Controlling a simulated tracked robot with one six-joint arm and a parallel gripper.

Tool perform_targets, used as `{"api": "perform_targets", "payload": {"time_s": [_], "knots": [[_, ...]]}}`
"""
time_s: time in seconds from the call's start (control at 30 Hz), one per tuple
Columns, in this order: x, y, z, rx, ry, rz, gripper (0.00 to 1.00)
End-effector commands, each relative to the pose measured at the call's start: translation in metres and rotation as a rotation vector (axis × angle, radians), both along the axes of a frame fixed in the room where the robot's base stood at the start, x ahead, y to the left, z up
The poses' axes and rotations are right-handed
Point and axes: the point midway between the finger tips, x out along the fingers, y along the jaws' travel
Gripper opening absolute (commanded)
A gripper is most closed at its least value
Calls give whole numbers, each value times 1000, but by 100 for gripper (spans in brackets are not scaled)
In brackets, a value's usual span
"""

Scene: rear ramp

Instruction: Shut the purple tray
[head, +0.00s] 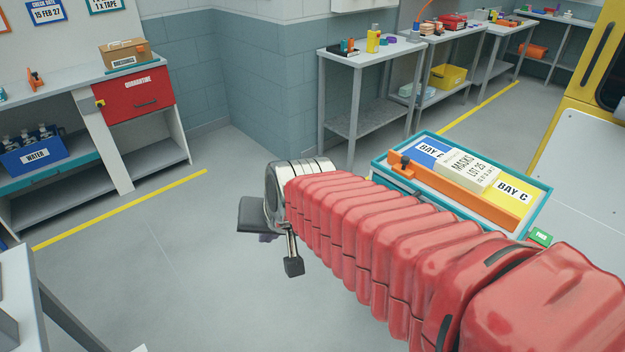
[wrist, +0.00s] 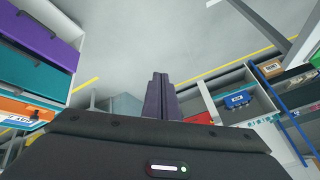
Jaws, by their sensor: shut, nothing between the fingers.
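The purple tray (wrist: 42,38) shows only in the wrist view, at the upper left. Its purple front has a dark handle, and the frame edge cuts it off. I cannot tell how far it stands out. My gripper (wrist: 160,82) is shut and empty in the middle of the wrist view, apart from the purple tray and to its right. In the head view my gripper (head: 268,238) is mostly hidden at the end of my red-sleeved arm, above the open floor.
A teal-rimmed cart top (head: 543,212) is behind my arm. A bench with a red drawer (head: 137,101) stands left; tables (head: 370,58) stand at the back. Floor (head: 170,260) is clear left of my arm.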

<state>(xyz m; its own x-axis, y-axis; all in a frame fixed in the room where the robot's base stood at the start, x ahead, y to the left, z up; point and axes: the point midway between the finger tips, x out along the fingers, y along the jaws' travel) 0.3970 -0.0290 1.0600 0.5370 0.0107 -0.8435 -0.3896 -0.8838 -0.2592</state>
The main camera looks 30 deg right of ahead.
Motion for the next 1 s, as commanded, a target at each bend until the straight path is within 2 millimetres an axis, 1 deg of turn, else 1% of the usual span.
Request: {"api": "perform_targets", "payload": {"time_s": [0.03,0.2,0.3,0.4,0.5,0.57,1.0], "knots": [[-12,7,6,-29,2,53,0],[-51,21,17,-129,30,223,0],[-72,26,21,-184,46,309,0],[-87,28,24,-224,59,370,0],[-96,29,24,-248,68,405,0],[-98,29,24,-255,71,415,0],[-99,29,24,-255,72,416,0]]}}
